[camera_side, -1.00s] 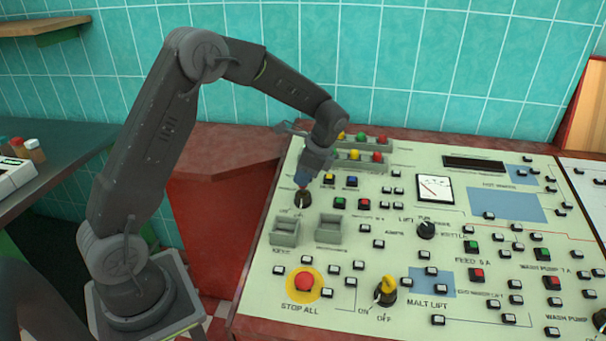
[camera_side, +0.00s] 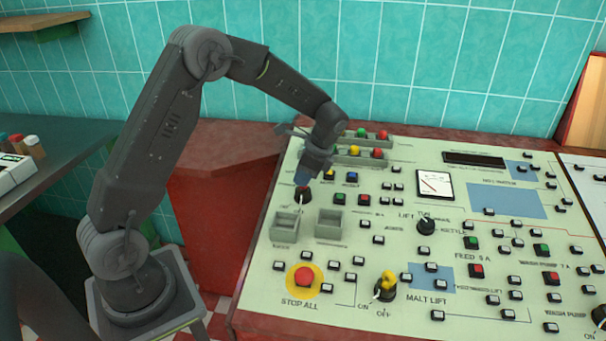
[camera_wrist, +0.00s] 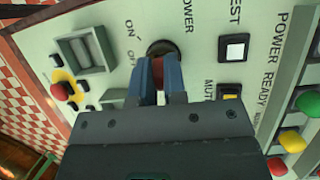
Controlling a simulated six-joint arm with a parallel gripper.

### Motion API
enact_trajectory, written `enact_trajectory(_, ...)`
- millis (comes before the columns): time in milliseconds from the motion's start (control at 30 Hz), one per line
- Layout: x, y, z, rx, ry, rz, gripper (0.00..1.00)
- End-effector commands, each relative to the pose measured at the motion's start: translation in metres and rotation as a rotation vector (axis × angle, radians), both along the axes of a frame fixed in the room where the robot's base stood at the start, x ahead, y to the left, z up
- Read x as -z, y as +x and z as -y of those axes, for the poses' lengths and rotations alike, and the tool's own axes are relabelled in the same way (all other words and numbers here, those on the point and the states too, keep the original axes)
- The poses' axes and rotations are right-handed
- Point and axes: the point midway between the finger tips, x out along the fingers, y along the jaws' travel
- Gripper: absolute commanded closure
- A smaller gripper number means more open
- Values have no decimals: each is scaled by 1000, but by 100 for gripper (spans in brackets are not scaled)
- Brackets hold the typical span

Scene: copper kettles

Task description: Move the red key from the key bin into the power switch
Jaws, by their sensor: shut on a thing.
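My gripper (camera_side: 304,184) is shut on the red key (camera_wrist: 157,70), directly over the power switch (camera_side: 303,197). In the wrist view the blue fingers (camera_wrist: 158,64) stand on either side of the key, and its far end meets the black round switch (camera_wrist: 161,46). I cannot tell how deep the key sits in the switch. The key bin (camera_side: 284,226) is a small grey open box just in front of the switch; I see no key in it. A bin also shows in the wrist view (camera_wrist: 98,47).
A second grey bin (camera_side: 329,225) stands right of the first. A red stop button (camera_side: 304,277) on a yellow disc and a yellow-topped knob (camera_side: 387,285) are nearer the front. Several small buttons surround the switch.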

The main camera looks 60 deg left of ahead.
Motion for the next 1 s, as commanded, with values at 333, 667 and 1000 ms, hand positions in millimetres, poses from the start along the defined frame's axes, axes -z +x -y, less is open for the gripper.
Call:
enact_trajectory(333, 5, 0, 0, 0, 0, 0, 100)
enact_trajectory(667, 6, 0, 0, 0, 0, 0, 66)
enact_trajectory(1000, 6, 0, 0, 0, 0, 0, 58)
